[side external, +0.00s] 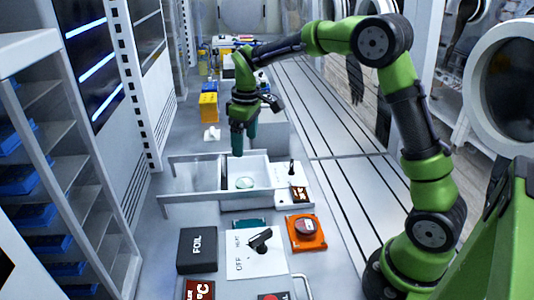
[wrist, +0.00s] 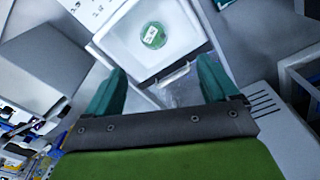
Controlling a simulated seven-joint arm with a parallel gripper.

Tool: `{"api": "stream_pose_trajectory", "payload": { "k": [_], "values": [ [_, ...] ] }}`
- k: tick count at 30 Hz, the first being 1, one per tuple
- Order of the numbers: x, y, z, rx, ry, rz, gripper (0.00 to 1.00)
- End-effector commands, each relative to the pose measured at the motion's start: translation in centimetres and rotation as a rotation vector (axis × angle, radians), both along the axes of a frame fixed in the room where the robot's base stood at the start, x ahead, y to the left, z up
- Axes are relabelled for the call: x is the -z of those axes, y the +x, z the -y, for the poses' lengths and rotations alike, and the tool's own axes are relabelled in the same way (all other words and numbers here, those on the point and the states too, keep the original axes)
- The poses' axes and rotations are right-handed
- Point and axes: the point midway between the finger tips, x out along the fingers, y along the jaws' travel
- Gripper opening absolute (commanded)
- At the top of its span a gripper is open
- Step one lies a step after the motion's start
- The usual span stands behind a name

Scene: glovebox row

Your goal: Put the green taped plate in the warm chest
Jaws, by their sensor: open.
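A small round green plate (wrist: 153,35) with a white label lies flat on the floor of a white open-topped chest (wrist: 183,62). In the side view the plate (side external: 244,183) is a pale green disc inside the chest (side external: 257,168). I see no lettering that tells whether this is the warm chest. My gripper (side external: 238,148) points down above the far side of the chest, apart from the plate. In the wrist view my gripper (wrist: 162,80) has its two teal fingers spread wide, with nothing between them.
A white panel (side external: 292,178) with a black knob stands right of the chest. Nearer are a black FOIL box (side external: 197,250), a white HEAT/OFF panel (side external: 258,258) with a black lever, and an orange tray (side external: 306,233). Shelves line the left.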

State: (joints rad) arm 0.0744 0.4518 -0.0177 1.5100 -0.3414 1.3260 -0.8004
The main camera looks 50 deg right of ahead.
Motion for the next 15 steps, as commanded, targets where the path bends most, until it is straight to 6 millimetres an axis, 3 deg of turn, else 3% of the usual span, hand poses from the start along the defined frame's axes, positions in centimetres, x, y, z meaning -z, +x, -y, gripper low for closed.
{"api": "stream_pose_trajectory", "payload": {
  "k": [3, 7, 12, 15],
  "values": [
    [-4.2, -3.4, -1.5, 0.096, 0.035, 0.094, 0.88],
    [-7.4, -7.8, -3.1, 0.219, 0.090, 0.196, 0.88],
    [-9.6, -14.1, -4.9, 0.381, 0.184, 0.318, 0.88],
    [-9.9, -17.4, -5.8, 0.469, 0.246, 0.382, 0.88]
  ]
}}
